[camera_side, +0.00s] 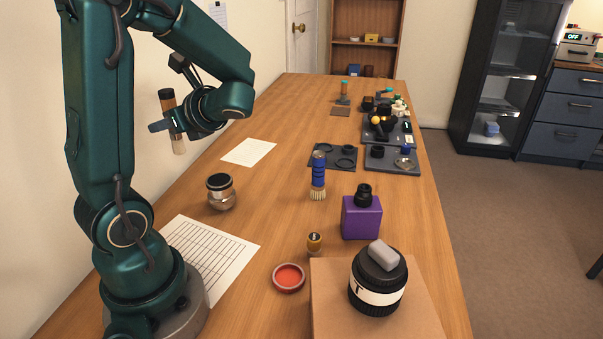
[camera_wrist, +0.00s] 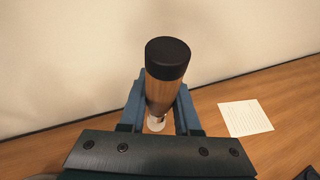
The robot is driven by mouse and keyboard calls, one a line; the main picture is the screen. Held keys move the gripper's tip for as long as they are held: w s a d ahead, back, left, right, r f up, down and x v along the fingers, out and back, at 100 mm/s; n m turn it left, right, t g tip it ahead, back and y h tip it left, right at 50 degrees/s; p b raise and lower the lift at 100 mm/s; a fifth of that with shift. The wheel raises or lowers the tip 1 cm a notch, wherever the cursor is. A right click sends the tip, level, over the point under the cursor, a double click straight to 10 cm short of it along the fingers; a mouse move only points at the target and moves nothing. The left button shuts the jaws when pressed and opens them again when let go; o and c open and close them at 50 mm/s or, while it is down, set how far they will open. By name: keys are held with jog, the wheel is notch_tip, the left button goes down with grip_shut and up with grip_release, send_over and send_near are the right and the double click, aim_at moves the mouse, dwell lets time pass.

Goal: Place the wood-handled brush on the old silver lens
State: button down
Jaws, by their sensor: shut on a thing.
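The wood-handled brush (camera_side: 167,102) has a brown handle, a dark cap and pale bristles pointing down. My gripper (camera_side: 172,125) is shut around its middle and holds it upright, high above the left side of the table. In the wrist view the brush (camera_wrist: 167,62) shows its black cap toward the camera, between the blue fingers of my gripper (camera_wrist: 160,108).
A blue-handled brush (camera_side: 318,178) stands mid-table. A purple box (camera_side: 361,217) carries a black part. A black-and-white lens (camera_side: 378,284) with a grey block on top sits on a cardboard box (camera_side: 325,300). A red dish (camera_side: 289,278) lies in front. Dark trays (camera_side: 334,163) hold parts further back.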

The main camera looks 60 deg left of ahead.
jog(key=w+f, duration=0.1)
jog(key=w, duration=0.1)
jog(key=w+f, duration=0.1)
jog(key=w, duration=0.1)
jog(key=w+f, duration=0.2)
jog(key=shift+w+d, duration=0.15)
jog(key=shift+d, duration=0.2)
jog(key=shift+f, duration=1.95)
jog(key=shift+f, duration=0.15)
jog(key=c, duration=0.6)
grip_release()
